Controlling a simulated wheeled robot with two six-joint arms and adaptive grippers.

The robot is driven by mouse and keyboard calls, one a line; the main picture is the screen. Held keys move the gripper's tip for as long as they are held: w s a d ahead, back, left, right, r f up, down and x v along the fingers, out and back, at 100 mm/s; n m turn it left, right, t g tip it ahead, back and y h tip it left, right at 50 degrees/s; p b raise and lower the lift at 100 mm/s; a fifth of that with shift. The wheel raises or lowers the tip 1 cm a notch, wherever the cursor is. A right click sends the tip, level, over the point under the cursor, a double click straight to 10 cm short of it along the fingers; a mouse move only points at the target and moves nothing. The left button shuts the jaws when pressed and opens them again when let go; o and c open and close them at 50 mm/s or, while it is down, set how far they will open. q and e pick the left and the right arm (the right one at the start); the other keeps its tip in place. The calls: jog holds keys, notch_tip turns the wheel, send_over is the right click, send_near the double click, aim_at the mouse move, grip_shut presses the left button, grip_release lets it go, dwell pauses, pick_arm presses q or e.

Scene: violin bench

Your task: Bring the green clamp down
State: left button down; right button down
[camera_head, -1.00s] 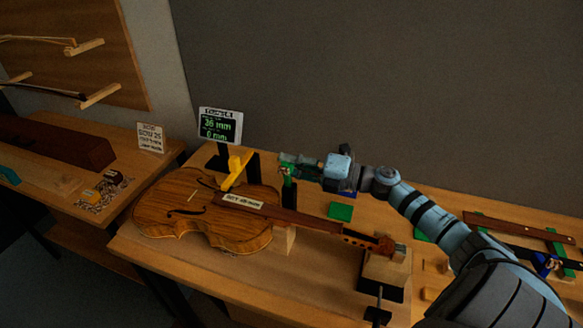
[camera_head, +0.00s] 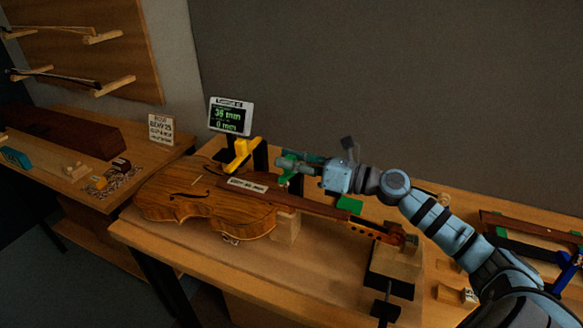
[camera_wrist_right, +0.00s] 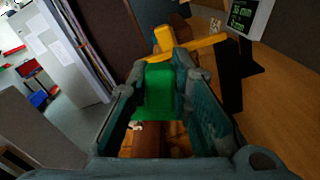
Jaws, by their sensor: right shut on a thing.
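The green clamp (camera_head: 286,179) is above the violin's fingerboard, just right of the yellow clamp (camera_head: 241,153). My right gripper (camera_head: 284,164) is shut on it, reaching in from the right. In the right wrist view the green clamp (camera_wrist_right: 157,92) sits between the two fingers, with the yellow clamp (camera_wrist_right: 186,48) just beyond. The violin (camera_head: 205,208) lies on the bench with its neck to the right. Whether the green clamp touches the fingerboard cannot be told. My left gripper is not in view.
A display (camera_head: 230,115) reading 36 mm and 0 mm stands behind the violin. A green block (camera_head: 350,204) lies on the bench behind the neck. A wooden neck support (camera_head: 393,262) stands under the scroll. A side bench with a brown case (camera_head: 60,133) is at left.

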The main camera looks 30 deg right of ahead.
jog(key=shift+s+a+f+n+b, duration=0.15)
jog(key=shift+a+f+n+b, duration=0.1)
jog(key=shift+n+b, duration=0.35)
jog(key=shift+s+a+f+n+b, duration=0.1)
jog(key=shift+a+f+n+b, duration=0.1)
jog(key=shift+n+b, duration=0.4)
jog(key=c, duration=1.4)
grip_release()
jog(key=shift+s, duration=0.1)
jog(key=shift+c, duration=0.2)
jog(key=shift+r, duration=0.15)
notch_tip(320, 180, up, 10)
jog(key=shift+f, duration=0.1)
